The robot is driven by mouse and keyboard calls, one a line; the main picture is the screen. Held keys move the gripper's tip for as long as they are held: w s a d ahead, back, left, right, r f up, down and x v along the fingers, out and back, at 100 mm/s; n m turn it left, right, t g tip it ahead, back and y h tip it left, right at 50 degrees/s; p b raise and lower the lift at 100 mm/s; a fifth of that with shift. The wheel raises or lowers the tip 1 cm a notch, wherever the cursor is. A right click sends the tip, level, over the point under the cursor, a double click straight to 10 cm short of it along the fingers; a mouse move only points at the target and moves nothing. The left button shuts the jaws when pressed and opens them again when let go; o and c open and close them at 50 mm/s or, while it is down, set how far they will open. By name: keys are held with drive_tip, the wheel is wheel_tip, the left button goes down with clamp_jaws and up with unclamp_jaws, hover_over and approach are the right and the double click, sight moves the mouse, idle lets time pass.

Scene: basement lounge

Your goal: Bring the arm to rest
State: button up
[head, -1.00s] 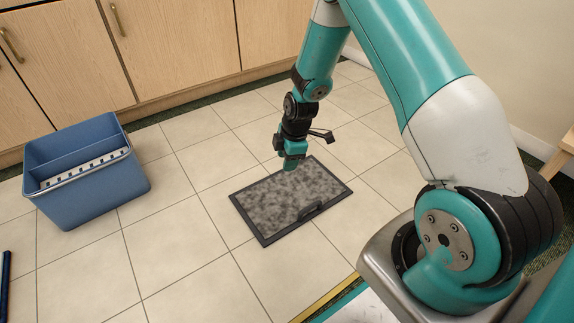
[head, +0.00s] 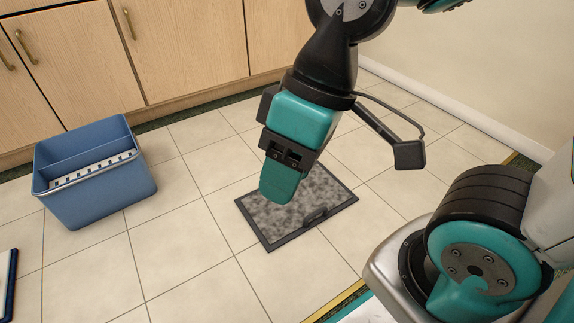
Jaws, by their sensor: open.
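My gripper (head: 283,180) hangs high in the head view, pointing down, close to the camera and above the floor. Its teal finger hides part of the grey mat behind it. The jaws are open and I see nothing held between them; one finger covers the other from this side. My folded arm rises to the top edge of the picture, and its base joint is at the lower right.
A dark-framed grey mat (head: 330,212) with a small black handle lies on the tiles. A blue bucket (head: 100,190) stands at left before wooden cabinets (head: 185,55). A dark-blue-edged object (head: 8,275) shows at the left edge. Tiles between bucket and mat are clear.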

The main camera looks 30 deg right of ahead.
wheel_tip(320, 180, up, 48)
drive_tip(key=p, duration=4.8)
